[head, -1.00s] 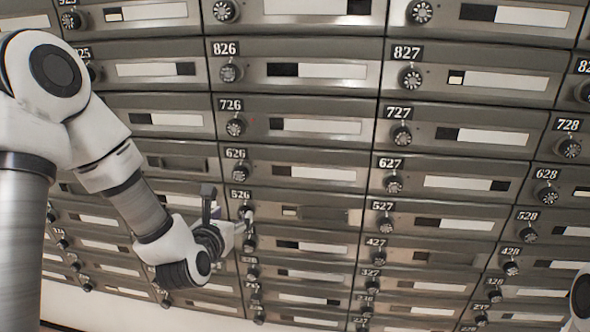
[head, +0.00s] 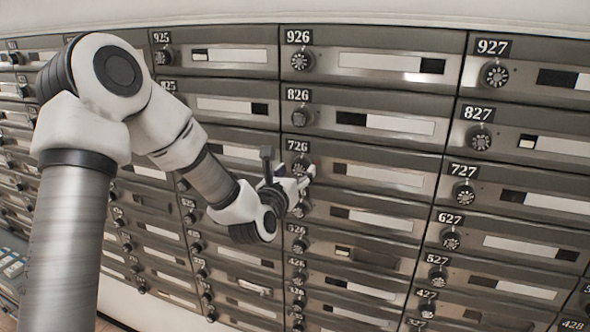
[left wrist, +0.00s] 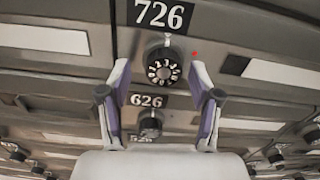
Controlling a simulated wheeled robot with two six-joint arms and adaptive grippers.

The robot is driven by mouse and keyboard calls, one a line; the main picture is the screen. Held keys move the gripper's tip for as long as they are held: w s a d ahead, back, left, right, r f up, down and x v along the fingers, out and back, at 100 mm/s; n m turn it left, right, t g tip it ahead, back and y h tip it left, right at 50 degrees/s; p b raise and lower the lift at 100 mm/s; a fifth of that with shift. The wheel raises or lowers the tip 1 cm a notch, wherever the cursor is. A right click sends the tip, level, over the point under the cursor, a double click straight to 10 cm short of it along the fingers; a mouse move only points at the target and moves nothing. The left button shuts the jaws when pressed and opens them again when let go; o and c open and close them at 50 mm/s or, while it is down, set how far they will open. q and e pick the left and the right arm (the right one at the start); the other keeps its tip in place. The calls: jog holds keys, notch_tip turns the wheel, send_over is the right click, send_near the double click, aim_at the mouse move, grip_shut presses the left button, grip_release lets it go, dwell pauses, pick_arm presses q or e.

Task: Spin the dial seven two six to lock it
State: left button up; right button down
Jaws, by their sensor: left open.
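The dial of mailbox 726 (left wrist: 163,66) is a round black knob with white marks, under the 726 label (left wrist: 160,15). In the left wrist view my left gripper (left wrist: 160,78) is open, with one fingertip to each side of this dial and slightly below its middle. I cannot tell whether the fingertips touch it. In the head view the 726 dial (head: 301,168) shows just beside the tip of my left gripper (head: 305,178). My right gripper is not in view.
Rows of grey mailbox doors with similar dials surround it. The 626 dial (left wrist: 150,124) sits just below, between the fingers. The 826 dial (head: 303,117) is above, and the 727 dial (head: 463,194) is to the right. A small red dot (left wrist: 194,54) shows beside the 726 dial.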

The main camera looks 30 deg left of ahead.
pick_arm(q)
jog(key=shift+w+d, duration=0.1)
jog(key=shift+d, duration=0.1)
jog(key=c, duration=1.1)
jog(key=shift+c, duration=0.2)
